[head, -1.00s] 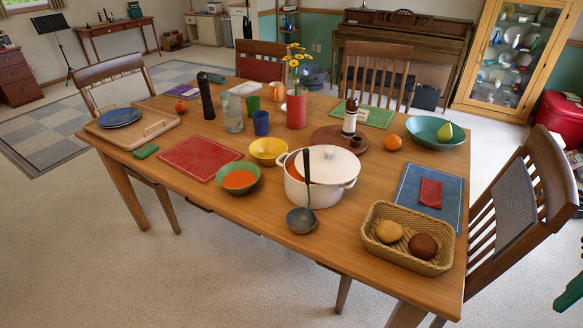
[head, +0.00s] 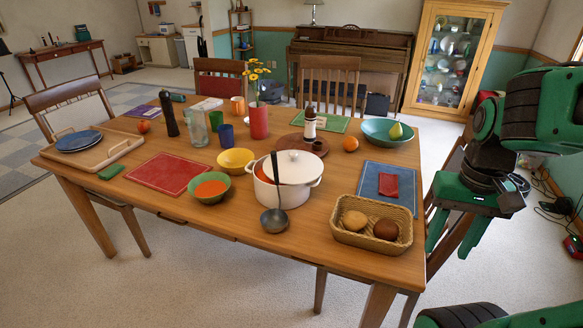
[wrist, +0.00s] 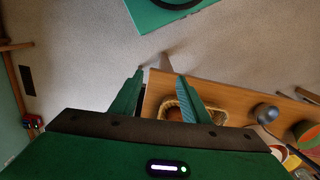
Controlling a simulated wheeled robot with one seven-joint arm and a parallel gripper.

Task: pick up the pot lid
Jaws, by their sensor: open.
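The pot lid (head: 299,164) is white and round with a small knob. It lies over the right part of the top of a white pot (head: 289,196) at the table's front middle. A dark ladle (head: 275,218) stands against the pot's front, its handle crossing in front of the lid. My gripper (head: 449,246) is open and empty, fingers pointing down, off the table's right edge and well right of the lid. In the wrist view my gripper (wrist: 160,76) has its two green fingers apart, with nothing between them. The lid is not clear there.
A wicker basket (head: 371,238) with two rolls stands between the pot and my gripper. A green bowl (head: 209,189) and a yellow bowl (head: 236,160) stand left of the pot. A chair is partly behind my arm.

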